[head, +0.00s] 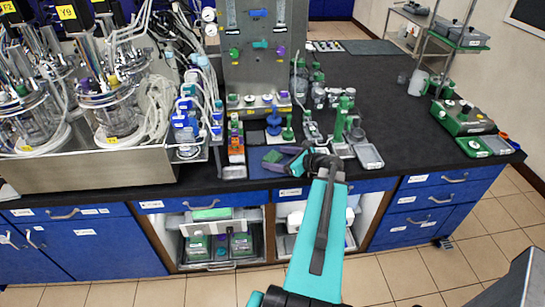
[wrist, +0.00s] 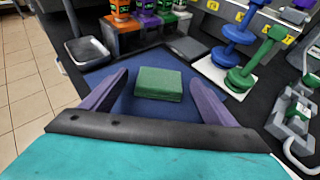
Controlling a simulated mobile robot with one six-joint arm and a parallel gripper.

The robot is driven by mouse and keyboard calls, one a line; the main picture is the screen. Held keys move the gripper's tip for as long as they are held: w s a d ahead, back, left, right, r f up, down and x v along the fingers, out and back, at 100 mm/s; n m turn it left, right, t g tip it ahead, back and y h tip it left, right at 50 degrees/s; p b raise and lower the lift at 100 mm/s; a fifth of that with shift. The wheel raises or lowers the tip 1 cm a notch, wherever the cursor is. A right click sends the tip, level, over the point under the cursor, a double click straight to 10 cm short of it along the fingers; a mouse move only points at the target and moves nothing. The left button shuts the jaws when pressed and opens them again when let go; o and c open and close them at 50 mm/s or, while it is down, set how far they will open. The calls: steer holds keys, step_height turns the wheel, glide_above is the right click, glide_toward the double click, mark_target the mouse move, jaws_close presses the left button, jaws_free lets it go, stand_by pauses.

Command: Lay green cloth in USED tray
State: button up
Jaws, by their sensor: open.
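A folded green cloth (wrist: 159,83) lies flat on a blue mat (wrist: 118,108) in the wrist view. In the head view the cloth (head: 272,156) shows as a small green patch beside my gripper. My gripper (wrist: 158,76) is open, with one purple finger on each side of the cloth and a gap on both sides. I cannot tell how high the fingertips are above the mat. A small grey tray (wrist: 87,50) stands left of the mat and looks empty; it also shows in the head view (head: 235,172). No USED label is readable.
In the head view, glass reactors (head: 108,110) fill the left bench.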

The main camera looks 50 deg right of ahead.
steer(key=shift+w+f, duration=0.2)
steer(key=shift+w, duration=0.25)
steer(key=c, duration=1.2)
steer(key=shift+r, duration=0.15)
